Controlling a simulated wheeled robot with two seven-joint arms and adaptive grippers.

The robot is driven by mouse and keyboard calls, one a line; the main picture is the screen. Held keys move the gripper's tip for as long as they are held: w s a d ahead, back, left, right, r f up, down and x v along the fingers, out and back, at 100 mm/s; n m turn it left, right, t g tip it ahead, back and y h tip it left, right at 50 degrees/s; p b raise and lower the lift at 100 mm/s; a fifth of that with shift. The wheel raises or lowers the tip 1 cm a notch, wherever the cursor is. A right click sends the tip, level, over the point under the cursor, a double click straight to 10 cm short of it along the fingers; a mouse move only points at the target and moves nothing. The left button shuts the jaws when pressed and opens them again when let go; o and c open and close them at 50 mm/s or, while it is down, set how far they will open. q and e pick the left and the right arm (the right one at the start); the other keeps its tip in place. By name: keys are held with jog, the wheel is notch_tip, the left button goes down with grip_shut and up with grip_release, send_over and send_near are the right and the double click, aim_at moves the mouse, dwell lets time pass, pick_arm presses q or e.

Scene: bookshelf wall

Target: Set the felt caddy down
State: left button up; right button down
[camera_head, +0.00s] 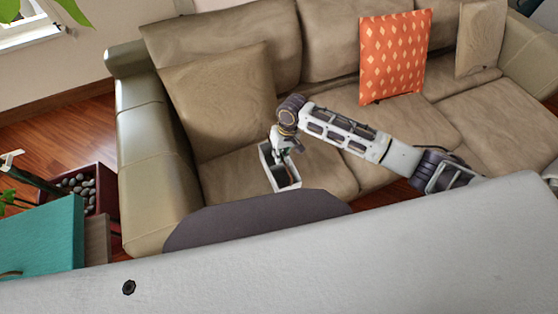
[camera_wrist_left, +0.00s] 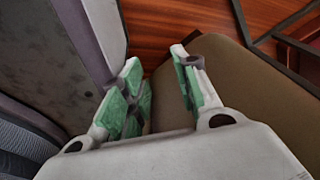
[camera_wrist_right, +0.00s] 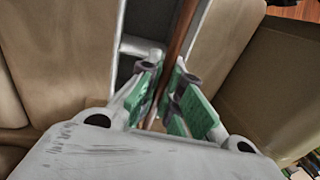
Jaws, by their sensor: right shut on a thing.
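The felt caddy (camera_head: 281,177), a narrow box with a pale rim and dark inside, is over the left seat of the sofa in the head view. I cannot tell whether it touches the seat. My right gripper (camera_head: 284,146) reaches down to it from above. In the right wrist view my right gripper (camera_wrist_right: 166,100) is shut on a thin brown strip of the caddy (camera_wrist_right: 142,22), between its pale walls. My left gripper (camera_wrist_left: 163,92) is open and empty in the left wrist view, beside a tan surface. The head view does not show it.
The tan sofa (camera_head: 230,178) has a brown cushion (camera_head: 220,95) and an orange patterned cushion (camera_head: 393,55). A teal box (camera_head: 45,238) and a planter with stones (camera_head: 82,185) are at left. The middle seat is mostly clear.

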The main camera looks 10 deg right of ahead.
aim_at(277, 168)
pick_arm(q)
jog(key=shift+w, duration=0.15)
pick_arm(e)
jog(key=shift+f, duration=0.2)
jog(key=shift+f, duration=0.3)
notch_tip(277, 168, down, 3)
jog(key=shift+r, duration=0.2)
jog(key=shift+f+b, duration=0.2)
jog(key=shift+b, duration=0.1)
pick_arm(q)
jog(key=shift+w+d+r, duration=0.1)
jog(key=shift+w+d, duration=0.35)
pick_arm(e)
jog(key=shift+f, duration=0.1)
jog(key=c, duration=1.6)
grip_release()
pick_arm(q)
jog(key=shift+s+a, duration=0.1)
